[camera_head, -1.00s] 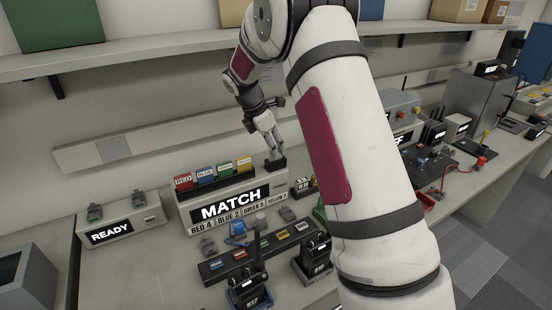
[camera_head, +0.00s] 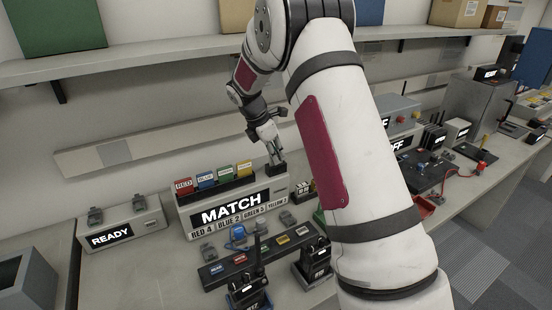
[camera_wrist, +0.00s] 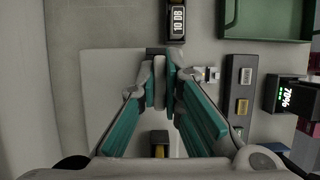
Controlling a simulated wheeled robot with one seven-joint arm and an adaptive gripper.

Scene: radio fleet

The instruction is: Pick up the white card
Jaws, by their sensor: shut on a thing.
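In the wrist view my gripper (camera_wrist: 160,82) has its two pads close together, shut on a thin pale edge between them. This looks like the white card (camera_wrist: 160,92), seen edge-on and mostly hidden by the pads. In the head view my gripper (camera_head: 275,156) is at a small black holder (camera_head: 277,170) on the right end of the MATCH box (camera_head: 231,214). I cannot tell whether the card is still inside the holder. The card's face is not visible.
Red (camera_head: 184,187), blue, green and yellow (camera_head: 244,168) cards stand in a black rack left of my gripper. Radios (camera_head: 316,262) and a dark strip (camera_head: 230,272) are in front. A READY box (camera_head: 108,237) is left. A shelf (camera_head: 140,60) is overhead.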

